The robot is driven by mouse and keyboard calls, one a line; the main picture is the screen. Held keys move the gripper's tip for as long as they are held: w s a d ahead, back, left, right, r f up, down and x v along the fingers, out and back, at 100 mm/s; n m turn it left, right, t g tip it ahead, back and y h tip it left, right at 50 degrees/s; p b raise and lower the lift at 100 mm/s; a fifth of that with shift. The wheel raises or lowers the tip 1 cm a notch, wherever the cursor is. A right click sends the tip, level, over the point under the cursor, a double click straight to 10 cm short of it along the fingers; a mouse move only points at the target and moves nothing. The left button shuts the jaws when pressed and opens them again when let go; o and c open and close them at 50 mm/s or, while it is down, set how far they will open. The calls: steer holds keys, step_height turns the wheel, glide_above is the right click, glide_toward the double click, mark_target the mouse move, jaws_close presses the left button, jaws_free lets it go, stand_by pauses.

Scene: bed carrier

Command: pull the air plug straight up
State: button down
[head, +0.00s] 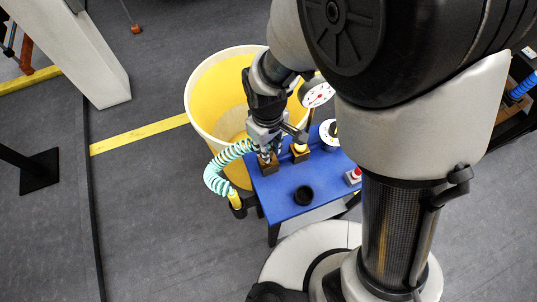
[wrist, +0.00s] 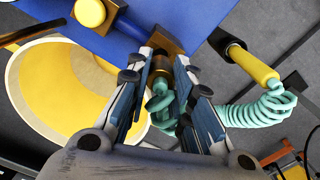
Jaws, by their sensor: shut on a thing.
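My gripper (head: 267,150) points down at the left back corner of the blue table (head: 285,200). In the wrist view its two fingers (wrist: 163,66) are closed around the air plug (wrist: 160,86), from which the teal coiled hose (wrist: 262,108) runs. The plug is at a brown socket block (wrist: 165,42); I cannot tell whether it is still seated, as the fingers partly hide it. In the head view the coiled hose (head: 222,165) loops left to a yellow handle (head: 234,198) in a black holder at the table's side.
A large yellow bin (head: 198,85) stands right behind the gripper. A second block with a yellow knob (head: 299,147), a black round piece (head: 303,195) and a red-topped part (head: 355,174) are on the table. Open floor lies to the left.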

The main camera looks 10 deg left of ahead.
steer(key=shift+r, duration=0.2)
steer(key=shift+r+p, duration=0.8)
steer(key=shift+r, duration=0.05)
